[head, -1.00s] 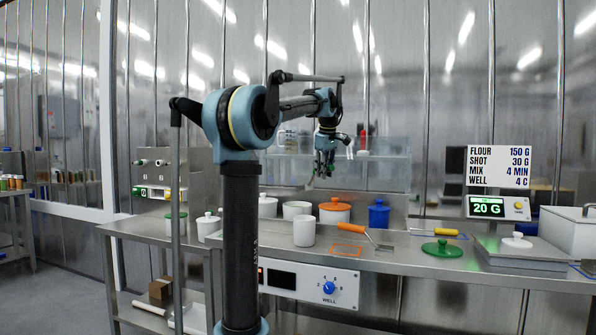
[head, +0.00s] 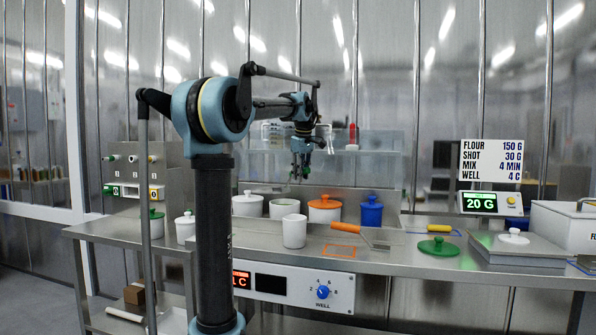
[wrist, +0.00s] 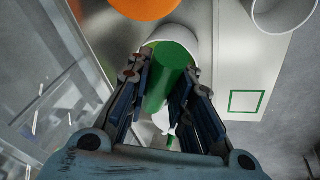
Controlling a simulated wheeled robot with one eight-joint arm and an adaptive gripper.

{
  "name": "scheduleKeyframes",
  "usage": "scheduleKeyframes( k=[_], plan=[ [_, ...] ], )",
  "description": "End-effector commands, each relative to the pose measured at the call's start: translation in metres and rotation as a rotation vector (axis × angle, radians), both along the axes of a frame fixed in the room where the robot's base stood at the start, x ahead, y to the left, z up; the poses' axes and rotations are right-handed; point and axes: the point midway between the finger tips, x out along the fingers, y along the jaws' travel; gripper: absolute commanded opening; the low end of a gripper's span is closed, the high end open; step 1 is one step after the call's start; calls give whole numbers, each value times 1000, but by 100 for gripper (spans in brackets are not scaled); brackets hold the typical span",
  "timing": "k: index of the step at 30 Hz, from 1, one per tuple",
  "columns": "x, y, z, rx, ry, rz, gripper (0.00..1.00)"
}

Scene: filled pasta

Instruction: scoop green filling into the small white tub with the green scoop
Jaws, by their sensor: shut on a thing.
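My gripper (head: 299,172) is in the air above the back of the counter, near the open white pot (head: 284,208) with green filling showing inside. In the wrist view, my gripper (wrist: 170,95) is shut on the green handle of the green scoop (wrist: 172,72). A white round rim (wrist: 190,38) shows behind the handle, partly hidden by it. The scoop's far end is unclear. The small white tub (head: 294,233) stands open in front of the pot; its inside is hidden in the head view.
An orange-lidded pot (head: 323,211) and a blue pot (head: 371,212) stand to the right along the back. An orange-handled tool (head: 345,228) and a green lid (head: 439,248) lie on the counter. The display reads 20 G (head: 480,204).

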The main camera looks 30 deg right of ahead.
Motion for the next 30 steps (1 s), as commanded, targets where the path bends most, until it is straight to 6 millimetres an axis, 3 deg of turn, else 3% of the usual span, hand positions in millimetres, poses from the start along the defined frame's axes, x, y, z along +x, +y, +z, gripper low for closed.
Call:
scheduleKeyframes(
  k=[30],
  plan=[
    [0,0,-78,0,0,0,0]
  ],
)
